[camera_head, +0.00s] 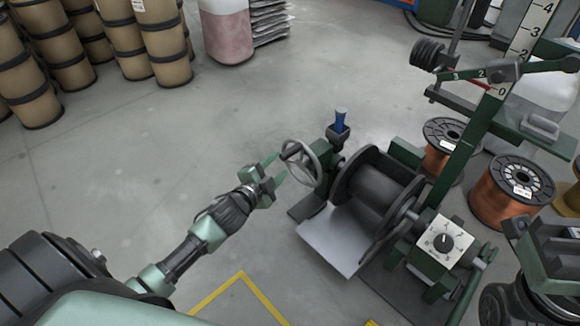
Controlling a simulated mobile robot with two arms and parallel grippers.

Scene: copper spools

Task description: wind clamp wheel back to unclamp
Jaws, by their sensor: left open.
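The clamp wheel (302,163) is a grey spoked handwheel on the left side of a green winding machine. Beside it, the machine holds a dark, empty-looking spool (376,187) between its flanges. My left gripper (275,167) has its green fingers apart, with the tips at the left edge of the wheel. I cannot tell whether the fingers touch the rim. The left arm reaches in from the lower left.
A white dial panel (444,242) faces up at the machine's front. Copper spools (511,190) stand on the floor to the right. Brown drums (158,40) stand at the back left. A yellow floor line (243,279) lies in front. The floor left of the machine is clear.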

